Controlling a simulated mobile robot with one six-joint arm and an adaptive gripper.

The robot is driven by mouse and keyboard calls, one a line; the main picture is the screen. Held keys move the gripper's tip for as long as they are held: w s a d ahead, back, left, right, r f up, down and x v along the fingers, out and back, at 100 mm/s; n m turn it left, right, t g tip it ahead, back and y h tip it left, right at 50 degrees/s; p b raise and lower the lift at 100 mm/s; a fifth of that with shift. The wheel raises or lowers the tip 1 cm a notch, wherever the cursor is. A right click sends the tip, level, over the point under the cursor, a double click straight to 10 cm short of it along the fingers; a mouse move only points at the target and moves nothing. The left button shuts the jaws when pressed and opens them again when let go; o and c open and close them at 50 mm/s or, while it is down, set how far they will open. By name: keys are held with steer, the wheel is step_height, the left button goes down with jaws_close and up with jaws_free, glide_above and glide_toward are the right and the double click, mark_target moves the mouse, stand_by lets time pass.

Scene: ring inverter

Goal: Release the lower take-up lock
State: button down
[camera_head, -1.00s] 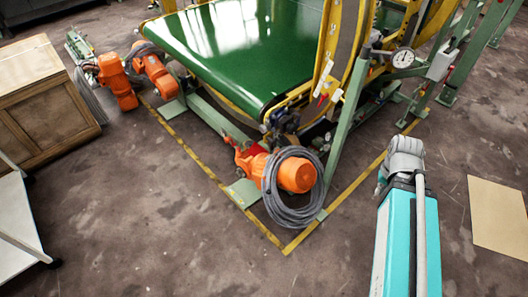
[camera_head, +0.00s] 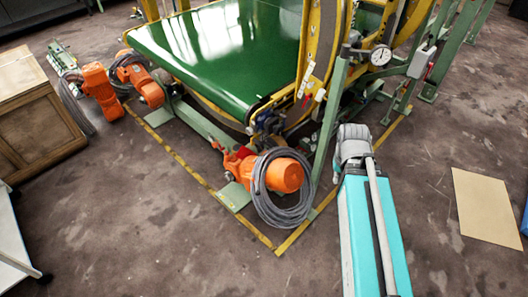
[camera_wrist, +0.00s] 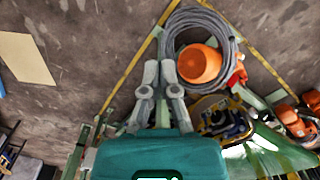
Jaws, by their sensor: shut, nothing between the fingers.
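The ring inverter has a green belt (camera_head: 215,50) between yellow rings (camera_head: 305,75). A small red part with white tags (camera_head: 320,95) sits on its near side, and a dial gauge (camera_head: 381,55) is by the green post (camera_head: 329,120). I cannot tell which part is the lower take-up lock. My gripper (camera_head: 352,132) appears just right of the post in the head view, touching nothing that I can see. In the wrist view my gripper (camera_wrist: 160,68) has its fingertips together and empty, pointing toward the floor beside the coiled hose.
An orange motor (camera_head: 284,175) with a coiled grey hose (camera_head: 262,200) stands at the machine's near corner. Yellow floor tape (camera_head: 205,185) borders the machine. A cardboard sheet (camera_head: 485,203) lies at right; a wooden cabinet (camera_head: 40,120) stands at left. The near floor is clear.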

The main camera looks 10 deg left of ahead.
steer(key=w+a+f+m+t+y+b, duration=0.2)
steer(key=w+a+f+t+y+b, duration=0.3)
steer(key=w+a+f+b, duration=0.85)
steer(key=w+a+f+m+t+y+b, duration=0.2)
steer(key=w+a+f+t+y+b, duration=0.25)
steer(key=w+a+t+b, duration=0.95)
steer(key=shift+w+a+f+m+g+h+b, duration=0.2)
steer(key=shift+w+f+m+h+b, duration=0.3)
steer(key=shift+f+m+h+b, duration=2.7)
steer(key=shift+w+a+f+m+g+y+b, duration=0.4)
steer(key=shift+f+m+b, duration=1.55)
steer(key=shift+b, duration=3.6)
steer(key=shift+w+f+m+t+h+b, duration=0.1)
steer(key=shift+w+f+m+h+b, duration=0.55)
steer(key=shift+f+m+h+b, duration=2.15)
steer(key=f+n+y+b, duration=0.1)
steer(key=n+y+b, duration=0.1)
steer(key=b, duration=0.1)
steer(key=shift+w, duration=0.1)
